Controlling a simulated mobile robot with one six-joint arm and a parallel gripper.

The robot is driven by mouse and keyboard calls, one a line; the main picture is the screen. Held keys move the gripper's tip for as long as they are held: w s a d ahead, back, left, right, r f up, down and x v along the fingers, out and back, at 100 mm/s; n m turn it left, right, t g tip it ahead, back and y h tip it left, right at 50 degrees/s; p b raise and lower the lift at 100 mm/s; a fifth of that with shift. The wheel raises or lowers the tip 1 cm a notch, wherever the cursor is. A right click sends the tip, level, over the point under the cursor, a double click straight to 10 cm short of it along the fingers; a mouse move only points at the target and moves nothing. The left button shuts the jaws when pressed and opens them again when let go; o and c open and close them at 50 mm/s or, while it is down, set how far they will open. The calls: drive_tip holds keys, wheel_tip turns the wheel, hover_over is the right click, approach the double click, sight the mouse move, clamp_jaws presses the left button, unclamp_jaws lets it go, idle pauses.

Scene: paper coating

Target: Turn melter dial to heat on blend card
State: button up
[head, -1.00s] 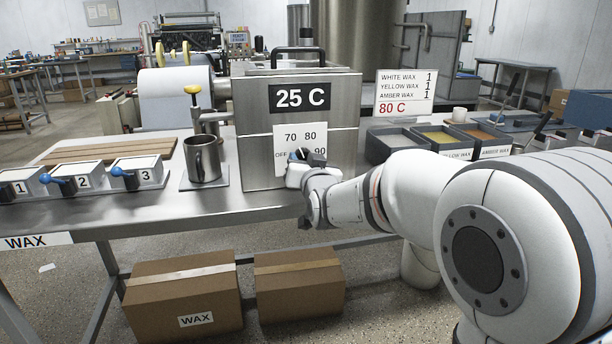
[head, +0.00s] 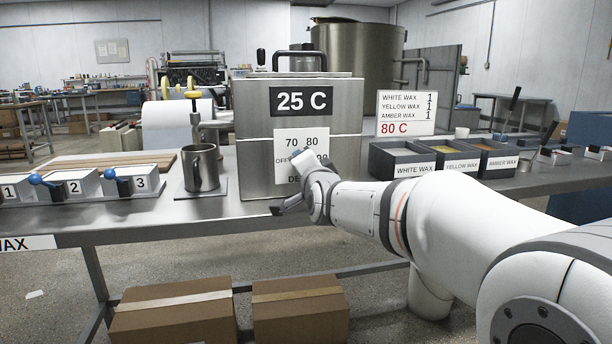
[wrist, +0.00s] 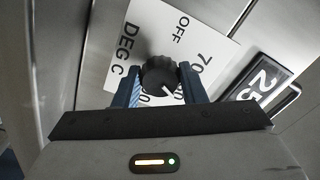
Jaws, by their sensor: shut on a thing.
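The melter (head: 255,140) is a steel box with a 25 C display (head: 301,101) and a white dial plate (head: 290,140) marked OFF, 70, 80, 90 and DEG C. Its black round dial (wrist: 157,74) shows in the wrist view between the blue fingers of my gripper (wrist: 160,70), which is shut on it. The dial's white pointer is turned toward the lower right, on the 80 side; the numeral there is partly hidden. In the head view my gripper (head: 303,160) covers the dial. The blend card (head: 405,112) lists white, yellow and amber wax, 1 each, and 80 C in red.
A metal mug (head: 201,168) stands left of the melter. Numbered boxes with blue-knobbed levers (head: 72,184) sit further left. Wax trays (head: 400,157) stand right of the melter, near my arm. Cardboard boxes (head: 175,313) lie under the table.

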drive_tip(key=shift+m, duration=0.4)
drive_tip(key=o, duration=1)
drive_tip(key=shift+p+v, duration=0.55)
drive_tip(key=shift+v, duration=3.35)
drive_tip(key=shift+r, duration=0.1)
